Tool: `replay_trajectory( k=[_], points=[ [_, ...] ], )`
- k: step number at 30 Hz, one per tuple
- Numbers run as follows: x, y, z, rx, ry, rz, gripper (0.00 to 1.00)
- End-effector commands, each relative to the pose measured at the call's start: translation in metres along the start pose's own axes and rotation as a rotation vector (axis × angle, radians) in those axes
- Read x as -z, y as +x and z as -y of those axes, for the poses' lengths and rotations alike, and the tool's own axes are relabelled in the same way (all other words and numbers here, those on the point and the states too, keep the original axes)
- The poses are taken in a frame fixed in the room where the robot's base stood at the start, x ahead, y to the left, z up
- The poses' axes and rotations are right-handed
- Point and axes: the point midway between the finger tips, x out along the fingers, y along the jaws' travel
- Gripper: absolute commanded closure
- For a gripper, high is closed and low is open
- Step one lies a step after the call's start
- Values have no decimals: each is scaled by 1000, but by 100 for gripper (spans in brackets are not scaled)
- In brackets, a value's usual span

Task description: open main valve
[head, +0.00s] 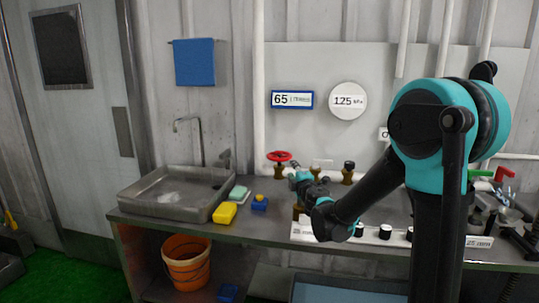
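A red-handled valve (279,156) with a brass body stands on the bench by the wall, below the 65 display. To its right is a black-topped brass valve (348,166). No readable label shows which of these is the main valve. My arm reaches in from the right, and its small, distant-looking end, my gripper (297,174), is just to the right of and below the red handle. I cannot tell whether it touches the valve. Its fingers are too small and dark to tell open from shut.
A metal sink (178,207) fills the bench's left end. A yellow sponge (225,213) and blue block (260,204) lie nearby. A white panel with black knobs (384,232) runs along the front. Green and red handles (503,173) are at the right. An orange bucket (187,264) stands below.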

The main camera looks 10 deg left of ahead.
Motion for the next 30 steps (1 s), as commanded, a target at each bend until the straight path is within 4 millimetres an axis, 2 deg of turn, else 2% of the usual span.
replay_trajectory(
  k=[1,3,10,30],
  points=[
    [12,5,2,-1,-29,-31,64],
    [21,8,4,-1,-54,-56,64],
    [24,32,4,-1,-60,-62,64],
    [31,158,4,-3,-58,-59,64]
  ],
)
